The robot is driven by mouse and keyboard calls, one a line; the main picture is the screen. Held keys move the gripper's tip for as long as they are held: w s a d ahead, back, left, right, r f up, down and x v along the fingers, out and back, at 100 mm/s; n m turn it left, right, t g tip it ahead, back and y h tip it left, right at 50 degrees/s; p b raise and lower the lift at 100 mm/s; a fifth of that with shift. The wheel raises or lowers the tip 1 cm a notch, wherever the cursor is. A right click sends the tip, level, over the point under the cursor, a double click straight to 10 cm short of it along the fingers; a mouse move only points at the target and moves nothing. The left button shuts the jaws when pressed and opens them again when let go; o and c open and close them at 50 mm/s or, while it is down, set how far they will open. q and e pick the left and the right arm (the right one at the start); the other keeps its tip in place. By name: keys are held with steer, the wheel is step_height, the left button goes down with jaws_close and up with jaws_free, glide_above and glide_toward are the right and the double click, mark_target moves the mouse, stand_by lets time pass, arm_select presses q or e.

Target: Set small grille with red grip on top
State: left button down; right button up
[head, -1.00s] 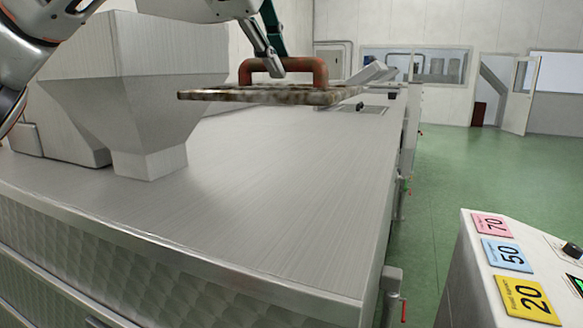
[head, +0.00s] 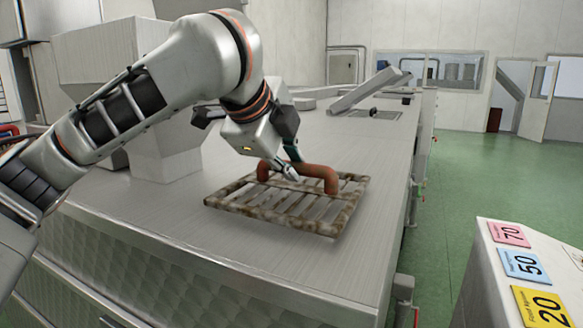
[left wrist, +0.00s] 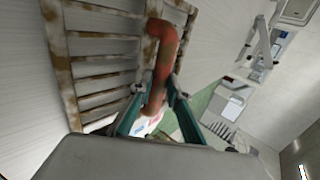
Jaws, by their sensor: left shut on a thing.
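The small grille (head: 272,218) is a rusty, pale slatted frame with a red-brown arched grip (head: 319,172). My left gripper (head: 289,170) is shut on the red grip, and the grille hangs roughly level below it. The grille is over the brushed metal top (head: 385,160) of the long machine, near its right edge; I cannot tell whether it touches. In the left wrist view the red grip (left wrist: 163,60) passes between the fingers (left wrist: 155,92), and the grille's slats (left wrist: 103,80) show at the left. My right gripper is not in view.
A metal hopper (head: 165,120) stands on the top at the left, behind my arm. A raised flap (head: 365,92) and a dark grated patch (head: 375,114) lie farther back. A cabinet with numbered cards (head: 525,265) stands front right, across a strip of green floor (head: 465,185).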

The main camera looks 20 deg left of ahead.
arm_select(q)
steer(key=shift+f, duration=0.45)
steer(key=c, duration=1.9)
jaws_free()
steer(key=shift+f, duration=0.15)
steer(key=shift+s+r, duration=0.1)
steer(key=shift+r, duration=0.2)
steer(key=v, duration=1.1)
steer(key=shift+s+a+r+b, duration=0.1)
steer(key=shift+s+r+b, duration=0.05)
steer(key=shift+s+b, duration=0.15)
